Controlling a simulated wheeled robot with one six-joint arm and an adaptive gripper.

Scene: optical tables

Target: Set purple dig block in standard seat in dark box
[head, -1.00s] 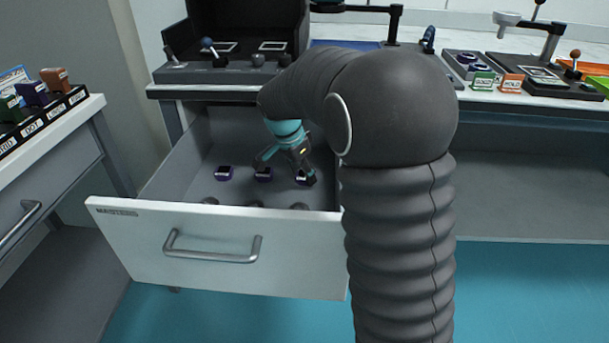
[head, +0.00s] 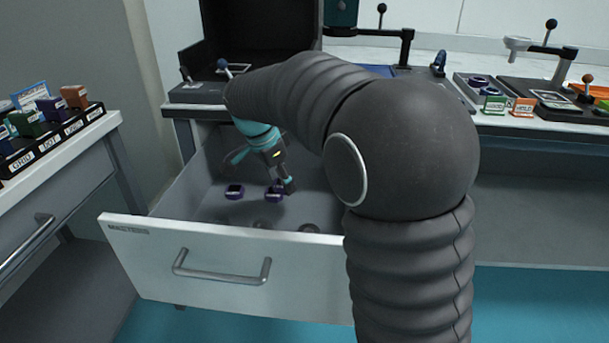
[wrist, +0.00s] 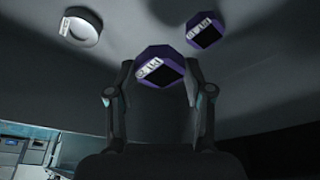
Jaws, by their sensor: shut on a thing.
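My gripper (head: 284,187) reaches down into the open drawer. In the wrist view its two fingers (wrist: 160,92) are closed on a purple block (wrist: 160,69) with a white label and a dark square face. A second purple block (wrist: 206,34) lies beyond, to the upper right. In the head view one purple block (head: 235,191) lies on the drawer floor, left of my gripper. Another purple block (head: 274,193) shows right at the fingertips; I cannot tell whether it is the held one. A black box (head: 250,35) stands on the table behind; its seats are hidden by my arm.
The white-fronted drawer (head: 225,262) is pulled out, with round grey pieces (head: 310,228) near its front. A pale ring-shaped piece (wrist: 81,28) shows in the wrist view. A rack of coloured blocks (head: 50,135) stands left. Labelled blocks and lever fixtures occupy the right table.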

